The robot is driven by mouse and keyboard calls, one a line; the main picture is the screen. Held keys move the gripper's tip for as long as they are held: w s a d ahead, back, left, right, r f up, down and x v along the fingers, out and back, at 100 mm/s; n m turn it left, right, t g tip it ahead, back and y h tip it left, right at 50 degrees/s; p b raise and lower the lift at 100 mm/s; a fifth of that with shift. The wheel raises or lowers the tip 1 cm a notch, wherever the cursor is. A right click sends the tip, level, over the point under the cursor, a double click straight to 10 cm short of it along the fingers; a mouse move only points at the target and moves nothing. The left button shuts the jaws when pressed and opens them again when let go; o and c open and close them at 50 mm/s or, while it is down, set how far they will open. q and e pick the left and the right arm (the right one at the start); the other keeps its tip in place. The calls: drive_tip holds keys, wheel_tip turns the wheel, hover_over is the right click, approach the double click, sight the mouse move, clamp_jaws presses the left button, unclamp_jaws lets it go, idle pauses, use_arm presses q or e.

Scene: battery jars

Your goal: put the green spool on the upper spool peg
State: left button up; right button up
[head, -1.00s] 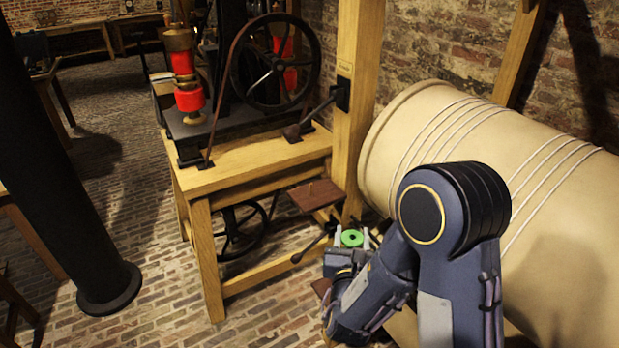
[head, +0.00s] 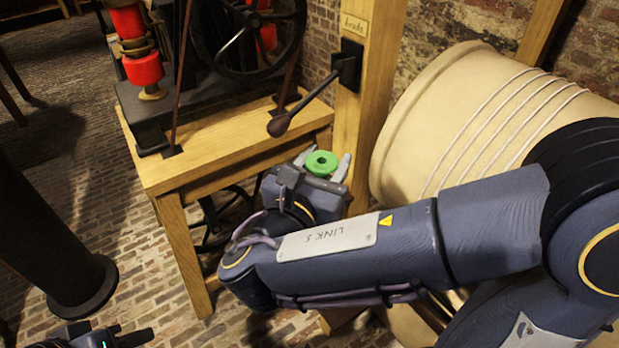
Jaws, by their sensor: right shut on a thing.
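The green spool (head: 321,163) is a small ring-shaped thing with a hole in its middle, in the head view near the wooden post. My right gripper (head: 324,162) is shut on it, with one grey fingertip on each side. The spool is in front of the post's lower part, right of the machine table's front corner. My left gripper (head: 100,338) shows only in part at the bottom left edge, far from the spool, and its opening is unclear. I cannot make out the upper spool peg.
A dark lever (head: 312,98) juts from the wooden post (head: 366,120) above the spool. The wooden table (head: 215,150) carries a black flywheel machine and red cylinders (head: 143,69). A large cream drum (head: 450,110) stands right. A black column (head: 65,250) stands left.

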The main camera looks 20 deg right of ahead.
drive_tip(key=w+f, duration=0.6)
drive_tip(key=w, duration=0.1)
drive_tip(key=shift+f+b, duration=0.2)
drive_tip(key=shift+b, duration=0.2)
drive_tip(key=shift+w+f, duration=0.2)
drive_tip(key=shift+f, duration=0.8)
drive_tip(key=shift+w+f, duration=0.2)
drive_tip(key=shift+f, duration=0.75)
drive_tip(key=o, duration=1)
drive_tip(key=shift+c, duration=0.2)
drive_tip(key=b+v, duration=0.1)
drive_tip(key=v, duration=1.1)
drive_tip(key=shift+s+r, duration=0.1)
